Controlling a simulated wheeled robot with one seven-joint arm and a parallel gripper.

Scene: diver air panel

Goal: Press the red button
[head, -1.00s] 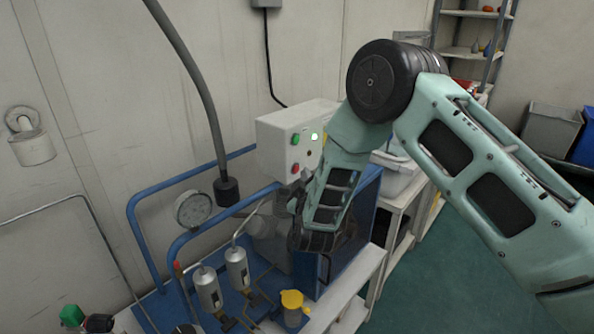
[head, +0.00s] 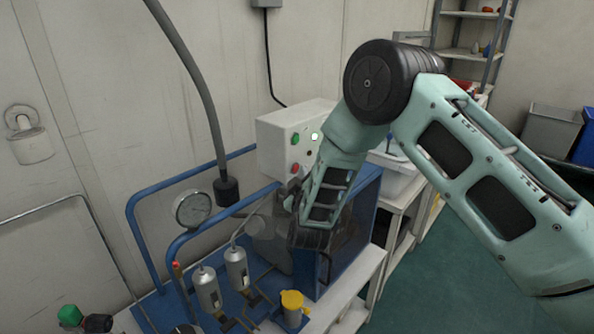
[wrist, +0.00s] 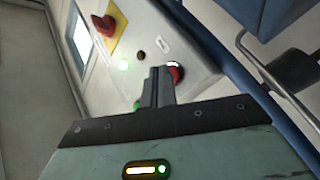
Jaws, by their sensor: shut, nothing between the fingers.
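The red button (head: 295,168) is on the front of a white control box, below a green button (head: 295,139). In the wrist view the red button (wrist: 176,73) shows just right of the tips of my gripper (wrist: 161,75), which is shut and empty. The fingertips look very close to the red button; I cannot tell whether they touch it. The green button (wrist: 137,105) is partly hidden behind the fingers. In the head view my gripper's fingers are near the lower front of the box, by the red button.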

